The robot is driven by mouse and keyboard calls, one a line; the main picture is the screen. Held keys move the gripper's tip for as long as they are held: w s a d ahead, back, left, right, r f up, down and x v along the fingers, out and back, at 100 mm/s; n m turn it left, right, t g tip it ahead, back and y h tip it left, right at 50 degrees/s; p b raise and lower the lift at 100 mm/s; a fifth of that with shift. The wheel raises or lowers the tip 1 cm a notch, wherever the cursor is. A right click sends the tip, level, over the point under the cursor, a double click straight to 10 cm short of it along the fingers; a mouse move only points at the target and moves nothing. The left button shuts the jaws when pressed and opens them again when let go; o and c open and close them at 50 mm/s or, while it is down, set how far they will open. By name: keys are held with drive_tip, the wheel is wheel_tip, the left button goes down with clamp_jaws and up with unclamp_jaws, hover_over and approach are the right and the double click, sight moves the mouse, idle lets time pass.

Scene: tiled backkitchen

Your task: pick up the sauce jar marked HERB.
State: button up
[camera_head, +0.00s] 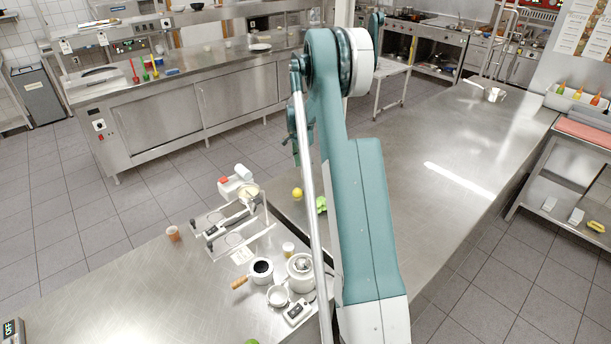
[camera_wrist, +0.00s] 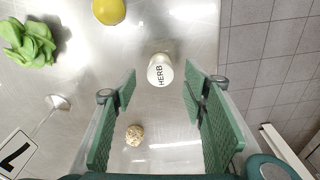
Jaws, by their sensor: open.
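The sauce jar marked HERB (camera_wrist: 161,71) is a small pale jar with dark HERB lettering. In the wrist view it is on the steel counter, just beyond the fingertips and roughly centred between them. My gripper (camera_wrist: 160,86) is open, with its two green pads apart and nothing between them. The jar appears apart from both pads, though its exact distance is hard to judge. In the head view I cannot make out the jar; my arm covers part of the counter.
A yellow lemon (camera_wrist: 109,10) and green leaves (camera_wrist: 28,42) lie left of the jar. A small tan lump (camera_wrist: 134,135) lies nearer, by the left finger. A ladle (camera_wrist: 59,102) and a card marked L (camera_wrist: 14,154) are at left. The counter edge is close on the right.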

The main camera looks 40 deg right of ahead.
sight(305, 170)
drive_tip(key=shift+d+f, duration=0.15)
drive_tip(key=shift+f, duration=0.8)
drive_tip(key=shift+d+f, duration=0.1)
drive_tip(key=shift+f, duration=0.8)
drive_tip(key=c, duration=1.1)
